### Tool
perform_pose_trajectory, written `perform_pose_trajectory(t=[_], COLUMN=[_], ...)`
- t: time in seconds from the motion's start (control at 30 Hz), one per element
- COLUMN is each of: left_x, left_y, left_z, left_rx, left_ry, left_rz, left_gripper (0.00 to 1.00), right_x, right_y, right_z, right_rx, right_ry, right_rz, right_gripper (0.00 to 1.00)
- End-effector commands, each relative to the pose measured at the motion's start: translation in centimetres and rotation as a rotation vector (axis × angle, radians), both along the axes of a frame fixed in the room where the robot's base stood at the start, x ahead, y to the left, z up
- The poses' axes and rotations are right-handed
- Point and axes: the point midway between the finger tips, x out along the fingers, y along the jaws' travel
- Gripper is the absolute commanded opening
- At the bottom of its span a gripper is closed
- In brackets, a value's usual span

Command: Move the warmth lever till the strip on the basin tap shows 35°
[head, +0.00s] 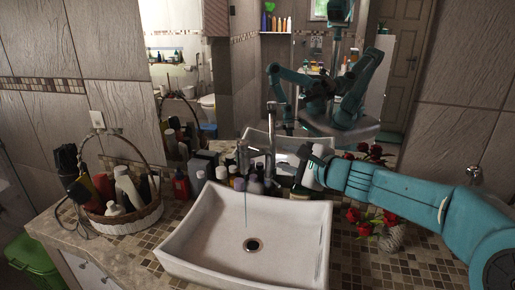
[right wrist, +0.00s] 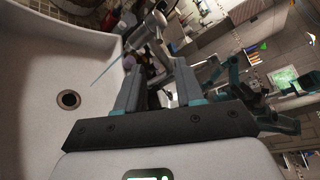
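The white basin (head: 200,235) stands on the tiled counter. Its metal tap (head: 270,150) rises behind it, and a thin stream of water (head: 245,207) falls toward the drain. The tap also shows in the right wrist view (right wrist: 150,32), beyond the fingers. The warmth lever and the strip are too small and dark to make out, so no temperature can be read. My right gripper (head: 299,165) is just right of the tap. In the right wrist view its two fingers (right wrist: 155,78) are apart, with nothing visibly clamped. My left gripper is not in view.
Several bottles (head: 221,174) crowd behind the basin, left of the tap. A wicker basket (head: 130,222) with bottles stands at left. Red roses (head: 363,224) in a vase (head: 392,237) stand beneath my right arm. The mirror (head: 180,60) behind reflects my arms and the room.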

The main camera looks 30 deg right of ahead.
Motion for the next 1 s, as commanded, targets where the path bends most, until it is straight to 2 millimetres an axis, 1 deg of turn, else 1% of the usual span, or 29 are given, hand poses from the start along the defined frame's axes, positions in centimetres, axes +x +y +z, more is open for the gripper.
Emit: perform_pose_trajectory(t=[0.03,0.3,0.4,0.5,0.6,0.7,0.93,0.97,1.0], left_x=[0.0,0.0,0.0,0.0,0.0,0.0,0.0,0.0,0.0], left_y=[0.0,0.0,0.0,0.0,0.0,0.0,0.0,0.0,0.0], left_z=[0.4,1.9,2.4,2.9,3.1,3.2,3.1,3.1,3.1], left_rx=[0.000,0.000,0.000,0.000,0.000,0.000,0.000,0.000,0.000], left_ry=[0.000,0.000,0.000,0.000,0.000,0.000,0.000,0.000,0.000], left_rz=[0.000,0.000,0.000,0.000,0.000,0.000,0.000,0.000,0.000], left_gripper=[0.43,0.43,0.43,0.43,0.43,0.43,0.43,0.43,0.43], right_x=[1.3,7.6,9.5,10.9,11.8,12.3,12.3,12.3,12.3], right_y=[0.2,0.5,0.6,0.7,0.7,0.8,0.8,0.8,0.8], right_z=[-0.2,-1.4,-1.9,-2.1,-2.4,-2.5,-2.6,-2.6,-2.6], right_rx=[0.003,0.001,0.000,0.000,0.000,-0.001,-0.001,-0.001,-0.001], right_ry=[0.003,0.003,0.002,0.001,0.001,0.000,0.000,0.000,0.000], right_rz=[0.003,0.003,0.002,0.002,0.003,0.002,0.002,0.002,0.002], right_gripper=[0.37,0.37,0.37,0.37,0.37,0.37,0.37,0.30,0.17])
